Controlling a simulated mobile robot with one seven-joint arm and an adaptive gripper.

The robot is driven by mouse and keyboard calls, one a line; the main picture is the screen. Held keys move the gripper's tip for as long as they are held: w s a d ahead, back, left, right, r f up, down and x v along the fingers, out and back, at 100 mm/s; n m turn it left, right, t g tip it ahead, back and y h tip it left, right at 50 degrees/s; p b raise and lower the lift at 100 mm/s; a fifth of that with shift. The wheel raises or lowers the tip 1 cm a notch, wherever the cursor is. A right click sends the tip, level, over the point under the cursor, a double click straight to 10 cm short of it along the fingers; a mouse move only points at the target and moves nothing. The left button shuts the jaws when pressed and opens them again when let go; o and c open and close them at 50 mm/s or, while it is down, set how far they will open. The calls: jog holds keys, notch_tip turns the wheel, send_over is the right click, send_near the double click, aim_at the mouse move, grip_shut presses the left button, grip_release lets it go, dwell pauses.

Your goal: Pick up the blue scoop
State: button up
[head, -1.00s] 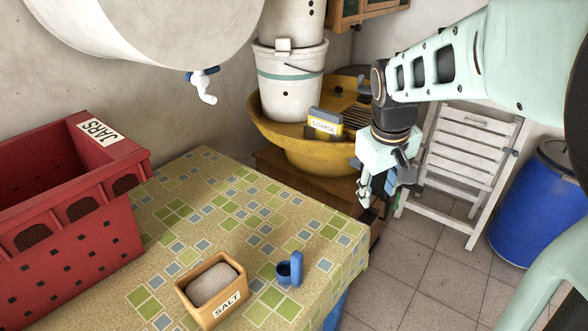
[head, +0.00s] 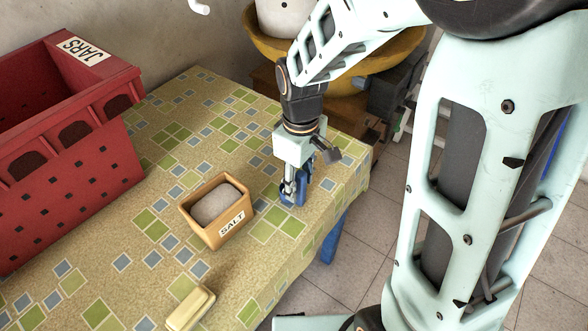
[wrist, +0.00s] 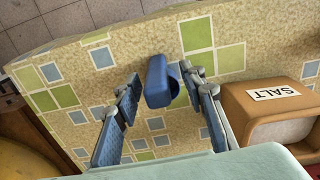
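The blue scoop (wrist: 156,82) stands on the patterned tabletop, near the table's edge. In the wrist view it sits between the two fingers of my gripper (wrist: 160,72), which are spread wide with blue inner pads. I see a gap on the left finger's side; the right finger is close to the scoop, and I cannot tell whether they touch. In the head view my gripper (head: 293,188) points down over the scoop (head: 298,195) and hides most of it.
A wooden salt box (head: 215,229) with a grey lump stands left of the scoop; it also shows in the wrist view (wrist: 250,92). A red jars crate (head: 75,160) stands at the left. A pale yellow block (head: 190,308) lies at the front. The tabletop (head: 165,215) between is clear.

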aim_at(300, 193)
notch_tip(300, 193, down, 4)
jog(key=shift+w+f, duration=0.1)
jog(key=shift+f, duration=0.05)
jog(key=shift+c, duration=0.6)
grip_shut()
